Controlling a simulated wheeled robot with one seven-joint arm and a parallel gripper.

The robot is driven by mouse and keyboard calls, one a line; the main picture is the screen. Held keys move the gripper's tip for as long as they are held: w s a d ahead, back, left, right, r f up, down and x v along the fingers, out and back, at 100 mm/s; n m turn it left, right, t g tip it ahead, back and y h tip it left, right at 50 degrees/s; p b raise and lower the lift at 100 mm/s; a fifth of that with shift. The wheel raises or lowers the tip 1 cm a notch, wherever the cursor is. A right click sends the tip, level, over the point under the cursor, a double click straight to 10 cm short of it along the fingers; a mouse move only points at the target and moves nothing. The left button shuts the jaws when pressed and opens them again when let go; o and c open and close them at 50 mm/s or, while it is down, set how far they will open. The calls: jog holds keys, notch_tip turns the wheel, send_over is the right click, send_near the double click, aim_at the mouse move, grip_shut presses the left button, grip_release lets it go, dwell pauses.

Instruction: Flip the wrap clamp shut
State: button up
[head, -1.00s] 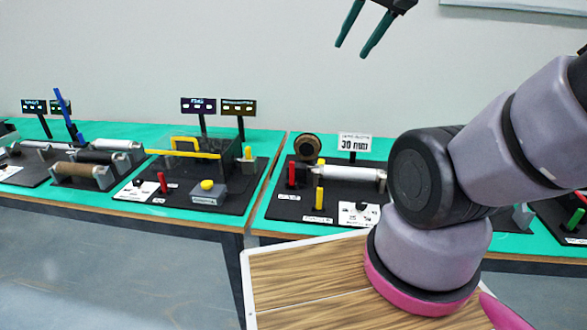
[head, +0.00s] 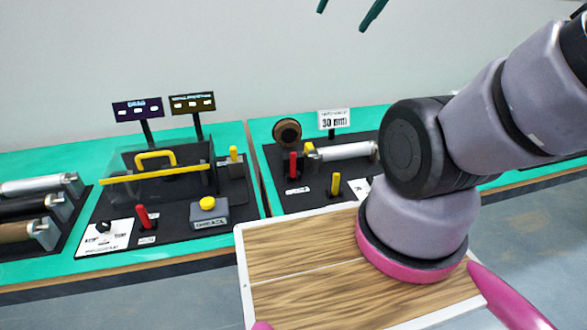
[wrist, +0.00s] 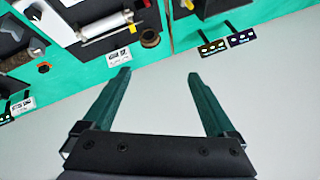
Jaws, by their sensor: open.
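My gripper (head: 347,9) shows only as two green fingertips at the top edge of the head view. In the wrist view my gripper (wrist: 158,76) is open, with nothing between its fingers, well apart from the stations. No part is clearly labelled as the wrap clamp, so I cannot tell which it is. The left-middle station has a clear cover with a yellow handle (head: 155,159), a red lever (head: 143,216) and a short yellow post (head: 233,155). The right station has a red lever (head: 293,166), a yellow lever (head: 335,185) and a silver roller (head: 345,151).
Green-topped tables (head: 60,160) run along the pale wall, with a narrow gap between two of them. A box with a yellow button (head: 208,204), a brown roll (head: 287,131), two dark signs and a 30 mm sign (head: 334,122) stand there. Rollers (head: 35,205) lie at far left.

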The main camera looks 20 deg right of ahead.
jog(key=shift+w, duration=0.1)
jog(key=c, duration=0.9)
jog(key=shift+w+g, duration=0.3)
jog(key=shift+w, duration=0.05)
jog(key=c, duration=0.5)
jog(key=w+f+g, duration=0.1)
jog(key=w, duration=0.2)
jog(key=w+f+g, duration=0.1)
jog(key=w, duration=0.2)
jog(key=w+a+f+n, duration=0.1)
jog(key=w, duration=0.1)
jog(key=shift+w+f+g, duration=0.35)
jog(key=shift+w+g, duration=0.05)
grip_shut()
jog(key=w+a+f+n+g, duration=0.1)
jog(key=w+f+g, duration=0.1)
jog(key=w+f, duration=0.3)
jog(key=w+a+f+n+g+h, duration=0.1)
jog(key=w+f, duration=0.4)
jog(key=f, duration=0.7)
jog(key=w+a+f+n+g+h, duration=0.1)
jog(key=w+a+f+g, duration=0.1)
jog(key=w+f, duration=0.3)
notch_tip(320, 180, down, 3)
jog(key=shift+w+a+f+g, duration=0.2)
jog(key=shift+w+a+g, duration=0.1)
jog(key=shift+g, duration=0.5)
